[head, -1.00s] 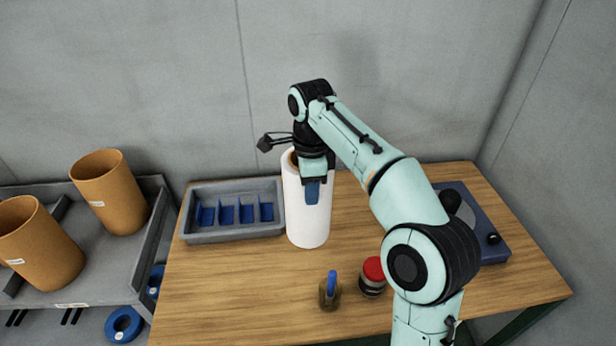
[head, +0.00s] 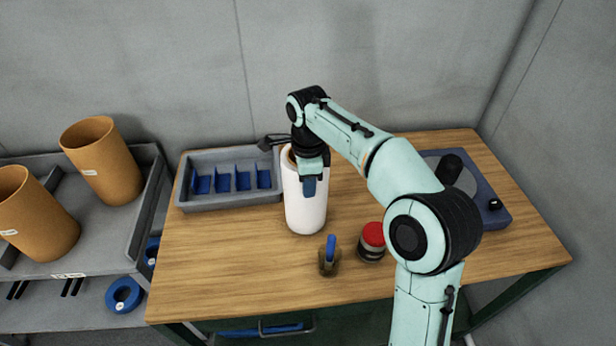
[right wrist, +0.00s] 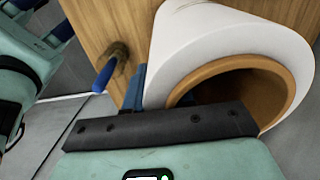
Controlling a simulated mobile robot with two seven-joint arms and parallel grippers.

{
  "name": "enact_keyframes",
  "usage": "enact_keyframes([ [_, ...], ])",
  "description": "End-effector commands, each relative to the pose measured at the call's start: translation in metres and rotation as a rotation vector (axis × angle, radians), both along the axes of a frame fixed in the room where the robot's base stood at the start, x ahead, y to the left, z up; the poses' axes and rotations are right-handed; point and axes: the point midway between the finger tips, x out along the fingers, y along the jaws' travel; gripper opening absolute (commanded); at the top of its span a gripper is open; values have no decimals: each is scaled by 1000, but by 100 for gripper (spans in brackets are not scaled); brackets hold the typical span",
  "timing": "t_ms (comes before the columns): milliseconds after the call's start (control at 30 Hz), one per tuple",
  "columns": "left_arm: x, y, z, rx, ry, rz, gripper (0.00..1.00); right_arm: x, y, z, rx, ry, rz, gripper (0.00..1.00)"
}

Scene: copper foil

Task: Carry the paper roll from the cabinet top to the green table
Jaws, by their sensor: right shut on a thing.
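The white paper roll (head: 306,207) stands upright over the wooden top of the green-framed table (head: 215,265), left of its middle. I cannot tell whether its base touches the top. My right gripper (head: 309,186) comes from above and is shut on the roll's upper wall, with one blue finger outside. In the right wrist view the roll (right wrist: 225,35) shows its brown hollow core, and the gripper (right wrist: 145,88) grips at its rim. The cabinet top is not clearly identifiable.
A grey tray with blue dividers (head: 228,203) lies behind left of the roll. A dark blue device (head: 488,205) sits at the right. Brown tubs (head: 102,160) stand on the grey shelf left.

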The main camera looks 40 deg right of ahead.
Motion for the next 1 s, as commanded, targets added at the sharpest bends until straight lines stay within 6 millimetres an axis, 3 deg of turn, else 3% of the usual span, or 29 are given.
enact_keyframes([
  [267,0,0,-1,0,1,0,43,1,0,0,-1,-9,0,0],
  [300,0,0,-1,0,0,0,43,0,0,-2,-1,-1,0,33],
  [367,0,0,0,0,0,0,43,0,0,-1,-1,-1,0,48],
  [733,1,0,2,0,-1,-1,43,1,0,5,0,-2,1,48],
  [867,5,0,8,0,-6,0,43,2,0,24,0,-6,1,48],
  [1000,12,0,19,0,-14,0,43,2,0,56,0,-8,1,48],
])
